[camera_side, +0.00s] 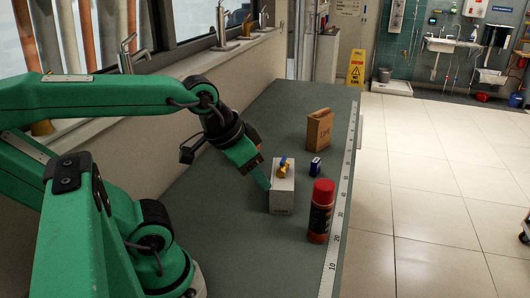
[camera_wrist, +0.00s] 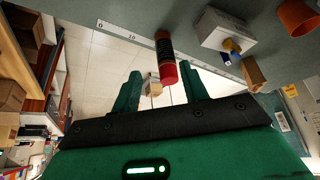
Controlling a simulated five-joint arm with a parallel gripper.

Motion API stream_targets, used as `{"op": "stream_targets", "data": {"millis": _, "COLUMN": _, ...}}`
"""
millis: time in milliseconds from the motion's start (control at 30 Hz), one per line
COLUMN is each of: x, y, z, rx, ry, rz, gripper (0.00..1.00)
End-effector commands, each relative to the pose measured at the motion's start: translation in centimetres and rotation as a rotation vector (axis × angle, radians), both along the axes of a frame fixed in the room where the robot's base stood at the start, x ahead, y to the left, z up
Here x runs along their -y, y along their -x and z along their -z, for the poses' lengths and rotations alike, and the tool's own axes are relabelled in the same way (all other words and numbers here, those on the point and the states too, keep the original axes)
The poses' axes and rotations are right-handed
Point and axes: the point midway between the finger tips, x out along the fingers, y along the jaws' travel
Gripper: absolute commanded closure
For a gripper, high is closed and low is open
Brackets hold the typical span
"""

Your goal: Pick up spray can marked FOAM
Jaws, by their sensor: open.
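A spray can (camera_side: 319,218) with a red cap and a dark label stands upright on the bench near its right edge; I cannot read its marking. It also shows in the wrist view (camera_wrist: 165,52), with its red cap nearest me, beyond and roughly between my fingertips. My gripper (camera_side: 267,186) is open and angled down, left of the can and close beside a pale box (camera_side: 283,199). In the wrist view, the two green fingers of my gripper (camera_wrist: 159,69) are spread apart and nothing is held between them.
The pale box, with a small blue and yellow item (camera_side: 283,168) on top, stands between my gripper and the can in the side view. A small blue box (camera_side: 315,167) and a brown paper bag (camera_side: 319,131) stand behind. A ruler strip (camera_side: 337,225) runs along the bench's right edge.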

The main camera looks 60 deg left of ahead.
Motion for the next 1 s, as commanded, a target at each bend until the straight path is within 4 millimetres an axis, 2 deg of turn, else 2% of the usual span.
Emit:
{"op": "stream_targets", "data": {"millis": 367, "x": -0.01, "y": -0.02, "z": -0.02, "rx": 0.000, "ry": 0.000, "rz": -0.001, "gripper": 0.56}}
{"op": "stream_targets", "data": {"millis": 400, "x": -0.02, "y": -0.02, "z": -0.02, "rx": 0.000, "ry": 0.000, "rz": -0.001, "gripper": 0.54}}
{"op": "stream_targets", "data": {"millis": 567, "x": -0.02, "y": -0.02, "z": -0.02, "rx": 0.000, "ry": 0.000, "rz": -0.001, "gripper": 0.24}}
{"op": "stream_targets", "data": {"millis": 1000, "x": -0.02, "y": -0.42, "z": -0.18, "rx": -0.012, "ry": 0.000, "rz": 0.000, "gripper": 0.24}}
